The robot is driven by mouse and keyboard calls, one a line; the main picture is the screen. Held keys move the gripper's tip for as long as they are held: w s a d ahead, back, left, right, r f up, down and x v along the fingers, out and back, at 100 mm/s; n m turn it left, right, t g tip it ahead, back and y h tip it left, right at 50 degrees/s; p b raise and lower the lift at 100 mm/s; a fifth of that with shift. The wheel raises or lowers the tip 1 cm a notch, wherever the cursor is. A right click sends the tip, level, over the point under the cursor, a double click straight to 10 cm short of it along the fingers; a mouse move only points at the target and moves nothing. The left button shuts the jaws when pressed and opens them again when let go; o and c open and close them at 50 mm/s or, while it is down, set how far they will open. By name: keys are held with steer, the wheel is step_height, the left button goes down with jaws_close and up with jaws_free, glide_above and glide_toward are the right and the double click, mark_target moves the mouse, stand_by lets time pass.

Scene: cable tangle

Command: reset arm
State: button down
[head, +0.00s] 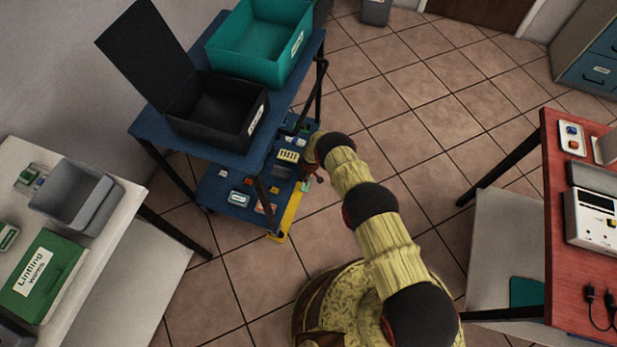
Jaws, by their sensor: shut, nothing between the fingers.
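My arm reaches from the bottom of the head view up to the blue cart. My gripper (309,174) is at the arm's far end, small in the picture, beside the right edge of the cart's lower shelf (222,211). It is shut and I see nothing held in it. The lower shelf carries several small items, among them a white block (289,155) near my gripper and a pale box (239,199). I cannot tell whether the gripper touches the shelf or the items.
The cart's top holds an open black bin (205,135) with its lid up and a teal bin (262,50). A red table (577,220) with a white device (597,215) stands at right.

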steer(key=shift+r+p, duration=0.3)
steer(key=shift+r, duration=0.45)
